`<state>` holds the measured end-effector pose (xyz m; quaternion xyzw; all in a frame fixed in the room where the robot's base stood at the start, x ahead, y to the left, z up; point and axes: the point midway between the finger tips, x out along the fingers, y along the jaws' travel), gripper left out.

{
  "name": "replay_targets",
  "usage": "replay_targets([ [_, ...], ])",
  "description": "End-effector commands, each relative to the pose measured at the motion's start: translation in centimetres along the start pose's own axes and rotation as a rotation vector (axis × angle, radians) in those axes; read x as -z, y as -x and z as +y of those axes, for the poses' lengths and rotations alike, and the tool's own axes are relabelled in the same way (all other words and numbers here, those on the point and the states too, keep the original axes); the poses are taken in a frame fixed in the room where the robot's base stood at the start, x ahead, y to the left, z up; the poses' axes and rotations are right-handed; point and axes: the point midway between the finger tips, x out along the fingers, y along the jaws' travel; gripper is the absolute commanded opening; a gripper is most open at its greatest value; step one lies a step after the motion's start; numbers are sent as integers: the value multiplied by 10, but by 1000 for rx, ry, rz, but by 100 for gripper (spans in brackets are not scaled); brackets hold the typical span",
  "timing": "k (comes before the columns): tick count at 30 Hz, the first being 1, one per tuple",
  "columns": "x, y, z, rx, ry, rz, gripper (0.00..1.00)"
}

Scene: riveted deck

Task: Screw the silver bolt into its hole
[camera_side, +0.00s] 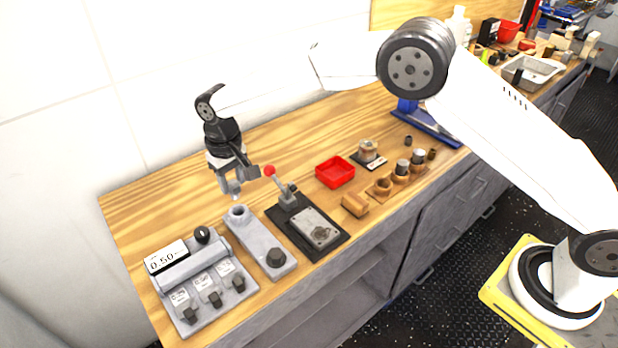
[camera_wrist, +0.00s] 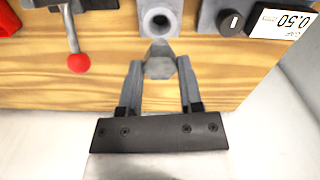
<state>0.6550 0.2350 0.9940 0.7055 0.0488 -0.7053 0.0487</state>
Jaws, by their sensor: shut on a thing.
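My gripper (camera_side: 231,187) is shut on the silver bolt, whose grey six-sided head (camera_wrist: 160,62) shows between the fingertips in the wrist view. In the side view the bolt is small and hard to tell from the fingers. The grey block (camera_side: 258,243) lies on the bench below my gripper. Its open round hole (camera_side: 238,211) is at the far end, in a raised collar. The hole also shows in the wrist view (camera_wrist: 160,21), just above the bolt head in the picture. The bolt is held above the bench, apart from the hole.
A dark knob (camera_side: 276,257) stands on the block's near end. A panel with a 0.50 display (camera_side: 167,257) is at the left. A red-balled lever (camera_side: 270,171) on a black-based fixture stands close at the right. A red tray (camera_side: 335,172) lies beyond it.

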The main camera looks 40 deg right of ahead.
Motion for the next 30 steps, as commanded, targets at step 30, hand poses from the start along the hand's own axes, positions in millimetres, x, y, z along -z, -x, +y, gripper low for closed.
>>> replay_targets([
  [30,0,-30,0,0,0,1,3],
])
